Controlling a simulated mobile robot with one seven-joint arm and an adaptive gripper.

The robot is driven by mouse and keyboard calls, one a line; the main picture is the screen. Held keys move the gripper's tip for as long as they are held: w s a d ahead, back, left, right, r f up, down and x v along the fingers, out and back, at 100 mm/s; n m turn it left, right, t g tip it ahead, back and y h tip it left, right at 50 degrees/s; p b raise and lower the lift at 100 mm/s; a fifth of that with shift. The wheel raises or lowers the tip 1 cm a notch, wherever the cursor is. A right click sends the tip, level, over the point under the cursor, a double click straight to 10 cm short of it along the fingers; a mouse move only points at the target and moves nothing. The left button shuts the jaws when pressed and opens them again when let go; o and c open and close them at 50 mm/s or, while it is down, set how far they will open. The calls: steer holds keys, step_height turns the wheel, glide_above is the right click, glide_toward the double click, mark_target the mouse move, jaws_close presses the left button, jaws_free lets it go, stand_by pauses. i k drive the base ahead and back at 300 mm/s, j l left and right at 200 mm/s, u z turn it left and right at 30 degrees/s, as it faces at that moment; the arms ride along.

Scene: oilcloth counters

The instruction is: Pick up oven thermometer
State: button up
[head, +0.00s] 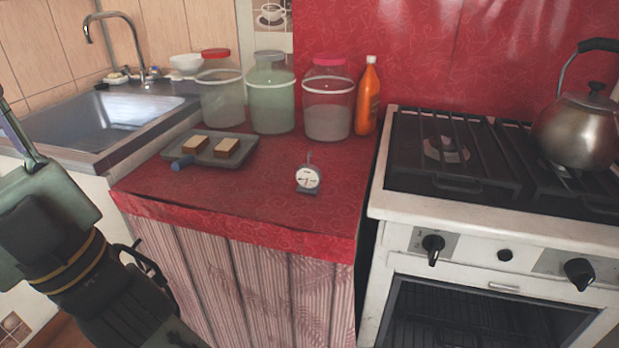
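The oven thermometer (308,179) stands upright on the red oilcloth counter (265,205), near its front edge. It has a round white dial, a dark base and a small hook on top. My arm is at the lower left of the head view, with my gripper (143,262) partly showing in front of the counter's left side. The gripper is well to the left of the thermometer and below the counter top, apart from it. Its dark fingers are small and partly hidden by the arm, so I cannot tell whether they are open or shut.
A grey tray (240,158) with two bread-like pieces lies left of the thermometer. Several lidded jars and an orange bottle (368,97) stand behind it. A stove (480,216) with a kettle (578,130) is on the right, a sink (100,118) on the left. Counter around the thermometer is clear.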

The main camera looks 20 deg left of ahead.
mark_target(308, 177)
steer(key=j+z, duration=0.35)
steer(key=i+j+z, duration=0.1)
steer(key=j+z, duration=0.6)
steer(key=k+l, duration=0.05)
steer(key=l, duration=0.05)
